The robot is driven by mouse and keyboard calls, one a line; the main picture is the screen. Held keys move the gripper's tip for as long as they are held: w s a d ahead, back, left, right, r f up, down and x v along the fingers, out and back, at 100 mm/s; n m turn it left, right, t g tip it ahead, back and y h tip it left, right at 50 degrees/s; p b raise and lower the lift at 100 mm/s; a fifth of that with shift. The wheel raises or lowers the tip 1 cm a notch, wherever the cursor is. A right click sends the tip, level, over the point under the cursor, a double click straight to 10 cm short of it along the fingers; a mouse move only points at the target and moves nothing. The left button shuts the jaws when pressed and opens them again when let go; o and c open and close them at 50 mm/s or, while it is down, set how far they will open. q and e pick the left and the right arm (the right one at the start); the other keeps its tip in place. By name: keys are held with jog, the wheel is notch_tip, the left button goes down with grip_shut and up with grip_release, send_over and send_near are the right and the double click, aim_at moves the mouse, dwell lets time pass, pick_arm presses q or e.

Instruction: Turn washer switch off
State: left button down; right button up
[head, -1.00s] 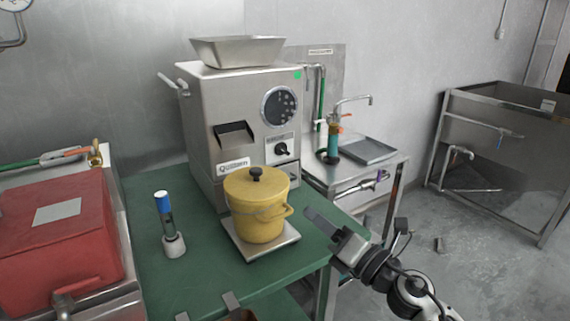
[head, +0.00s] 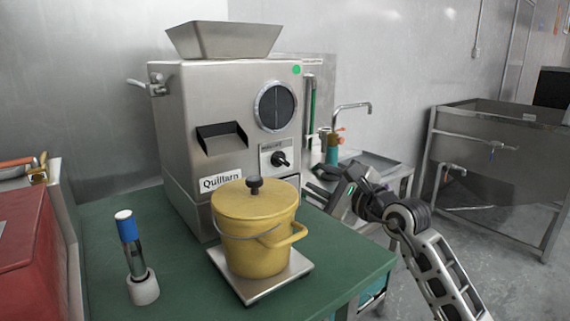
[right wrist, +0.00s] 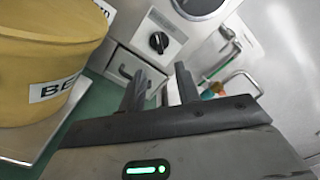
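The grey grinder machine (head: 225,100) stands on the green table. Its black rotary switch (head: 280,158) sits on a pale plate at the front right, below a round dark window. The switch also shows in the right wrist view (right wrist: 159,42), beyond the fingertips. My right gripper (head: 322,190) is to the right of and below the switch, not touching it. In the right wrist view its two dark fingers (right wrist: 160,82) are apart with nothing between them. A green light (head: 297,70) shows at the machine's upper right. My left gripper is not in view.
A yellow lidded pot (head: 255,232) stands on a metal plate (head: 290,277) left of my right gripper.

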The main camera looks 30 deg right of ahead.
aim_at(285, 162)
jog(key=w, duration=0.8)
jog(key=w+a, duration=0.1)
jog(key=w, duration=0.3)
grip_shut()
